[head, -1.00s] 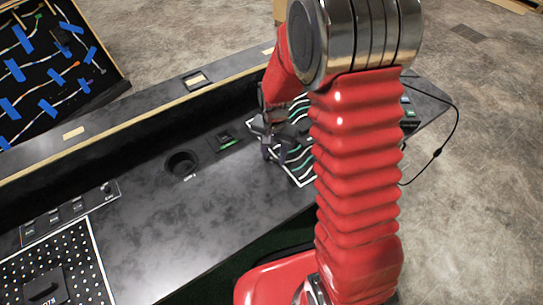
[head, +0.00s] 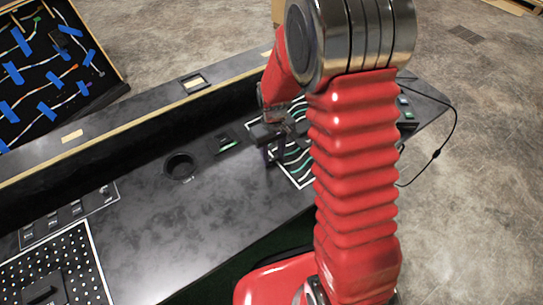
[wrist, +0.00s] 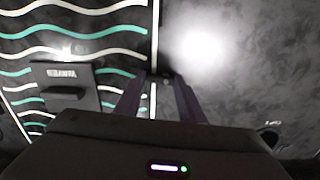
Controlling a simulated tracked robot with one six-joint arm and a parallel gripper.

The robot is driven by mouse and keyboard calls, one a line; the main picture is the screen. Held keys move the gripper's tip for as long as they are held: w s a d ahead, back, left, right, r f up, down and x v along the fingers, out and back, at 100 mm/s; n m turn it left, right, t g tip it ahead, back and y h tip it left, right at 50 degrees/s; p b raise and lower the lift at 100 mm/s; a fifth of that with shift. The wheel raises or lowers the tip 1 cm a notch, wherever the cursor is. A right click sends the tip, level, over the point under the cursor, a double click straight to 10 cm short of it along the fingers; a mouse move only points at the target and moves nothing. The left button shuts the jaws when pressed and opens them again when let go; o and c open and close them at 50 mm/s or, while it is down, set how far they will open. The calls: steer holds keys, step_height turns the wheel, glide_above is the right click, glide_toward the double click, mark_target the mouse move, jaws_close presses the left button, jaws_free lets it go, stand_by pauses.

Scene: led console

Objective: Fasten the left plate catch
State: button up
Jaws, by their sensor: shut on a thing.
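The plate (wrist: 105,45) with white and green wavy lines fills the left of the wrist view. Its edge runs up and down the middle of that view. A small dark catch (wrist: 160,77) shows at this edge, partly between my fingers. My gripper (wrist: 160,90) is shut on the catch, with one finger on each side; the exact contact is hard to see. In the head view, my gripper (head: 269,142) is low over the left edge of the plate (head: 297,170). My red arm hides the plate's right part there.
A dark block with a label (wrist: 64,86) sits on the plate. On the console (head: 235,200), a round hole (head: 179,167) and a green-lit switch (head: 228,144) lie left of my gripper. A perforated panel (head: 75,255) is at the near left. A cable (head: 437,153) hangs at the right.

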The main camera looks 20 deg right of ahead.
mark_target(273, 159)
steer(key=shift+s+d+f+n, duration=0.1)
steer(key=shift+n, duration=0.4)
steer(key=o, duration=1)
steer(key=shift+o, duration=0.2)
step_height(273, 159, up, 14)
steer(key=shift+f, duration=0.1)
stand_by(0.6)
